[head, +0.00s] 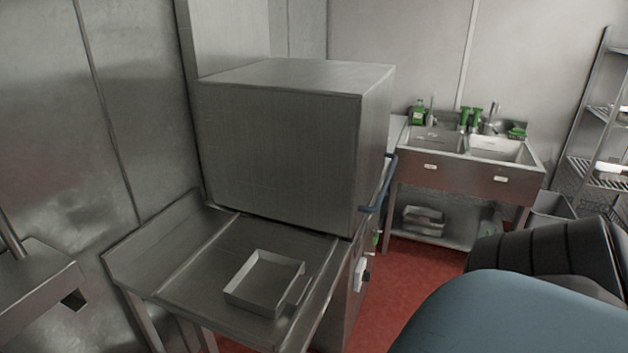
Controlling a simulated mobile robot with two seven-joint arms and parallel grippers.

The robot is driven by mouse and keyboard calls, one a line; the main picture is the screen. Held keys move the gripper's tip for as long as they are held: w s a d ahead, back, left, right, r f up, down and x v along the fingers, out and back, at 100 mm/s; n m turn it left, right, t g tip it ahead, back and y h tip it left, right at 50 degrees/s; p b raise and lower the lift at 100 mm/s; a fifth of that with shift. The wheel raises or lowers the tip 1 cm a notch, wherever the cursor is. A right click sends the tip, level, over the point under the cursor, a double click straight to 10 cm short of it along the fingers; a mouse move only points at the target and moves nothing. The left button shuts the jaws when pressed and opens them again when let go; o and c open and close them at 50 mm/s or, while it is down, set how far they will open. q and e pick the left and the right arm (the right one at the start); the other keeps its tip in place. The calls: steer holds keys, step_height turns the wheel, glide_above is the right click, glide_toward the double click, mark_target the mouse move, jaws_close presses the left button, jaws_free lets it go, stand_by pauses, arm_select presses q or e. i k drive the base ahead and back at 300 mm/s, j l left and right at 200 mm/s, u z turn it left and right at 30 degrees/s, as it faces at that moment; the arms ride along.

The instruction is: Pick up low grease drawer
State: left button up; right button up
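A shallow, open-topped metal drawer (264,283), which looks like the grease drawer, sits on the steel side table (190,279) in the lower middle of the head view. It has low walls, looks empty, and has a bar-like handle at its right side. Neither of my grippers shows in this view. A large blue rounded part with a black ribbed section at lower right looks like my own arm, and its gripper end is out of sight. Nothing is seen touching the drawer.
A big box-shaped steel machine (290,140) with a blue handle (379,185) stands right behind the drawer. A double sink (465,172) with green bottles is further back. A wire rack (600,130) stands at right. Red floor (410,275) is open between them.

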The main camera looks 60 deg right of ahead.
mark_target(268, 281)
steer(key=z, duration=1.45)
